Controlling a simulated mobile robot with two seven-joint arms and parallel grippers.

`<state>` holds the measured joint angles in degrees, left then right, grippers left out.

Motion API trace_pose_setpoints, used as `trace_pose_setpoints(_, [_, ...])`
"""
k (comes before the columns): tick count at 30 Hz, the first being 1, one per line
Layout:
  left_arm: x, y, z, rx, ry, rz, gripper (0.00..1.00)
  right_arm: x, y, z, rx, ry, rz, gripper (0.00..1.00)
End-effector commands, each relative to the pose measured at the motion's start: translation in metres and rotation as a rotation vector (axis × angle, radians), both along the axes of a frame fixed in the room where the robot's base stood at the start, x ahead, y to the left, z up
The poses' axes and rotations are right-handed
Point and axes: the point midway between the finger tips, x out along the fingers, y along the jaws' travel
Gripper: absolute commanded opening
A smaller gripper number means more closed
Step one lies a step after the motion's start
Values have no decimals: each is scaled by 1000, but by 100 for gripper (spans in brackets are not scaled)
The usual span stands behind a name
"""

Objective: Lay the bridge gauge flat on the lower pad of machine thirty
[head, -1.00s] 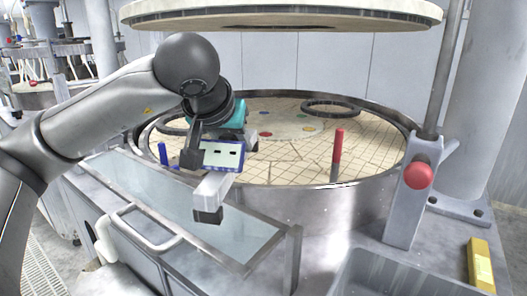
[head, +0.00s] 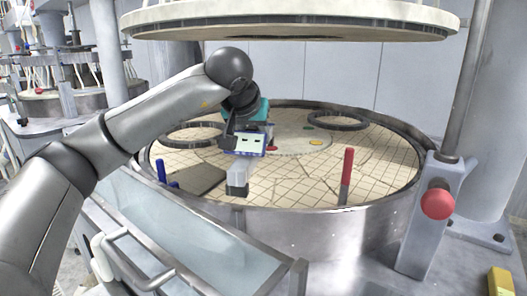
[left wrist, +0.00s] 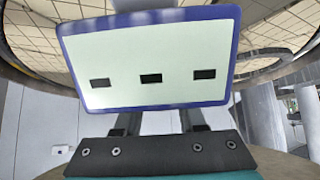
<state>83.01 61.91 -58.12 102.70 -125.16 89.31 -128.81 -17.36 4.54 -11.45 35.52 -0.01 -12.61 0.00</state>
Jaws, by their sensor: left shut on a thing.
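The bridge gauge shows in the head view as a blue-framed panel (head: 250,144) with dark windows and a pale bar (head: 243,170) ending in a dark foot. My left gripper (head: 231,130) is shut on the gauge and holds it over the front part of the lower pad (head: 310,170), a round, cream, grid-lined surface. I cannot tell the gap between foot and pad. In the left wrist view the gauge's panel (left wrist: 150,55) fills the upper middle and hides much of the pad; my left gripper's fingers (left wrist: 158,122) reach behind it. My right gripper is out of view.
The upper platen (head: 290,20) hangs overhead. A red-topped post (head: 346,176) and short blue posts (head: 162,172) stand at the pad's edge. Dark rings (head: 337,120) lie at the back. A red knob (head: 437,204) is at the right, a glass-topped trough in front.

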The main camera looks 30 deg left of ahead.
Motion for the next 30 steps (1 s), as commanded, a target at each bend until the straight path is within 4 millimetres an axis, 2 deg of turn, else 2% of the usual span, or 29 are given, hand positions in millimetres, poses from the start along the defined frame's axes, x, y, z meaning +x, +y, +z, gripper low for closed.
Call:
trace_pose_setpoints(6, [32, 11, 2, -2, -5, 1, 0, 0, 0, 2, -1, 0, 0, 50])
trace_pose_setpoints(18, [78, 27, 1, 0, -4, 0, 0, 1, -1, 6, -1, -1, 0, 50])
trace_pose_setpoints(21, [76, 27, -23, 2, -3, -1, 0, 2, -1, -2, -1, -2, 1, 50])
trace_pose_setpoints(30, [76, 27, -45, 0, -3, -1, 0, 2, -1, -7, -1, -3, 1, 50])
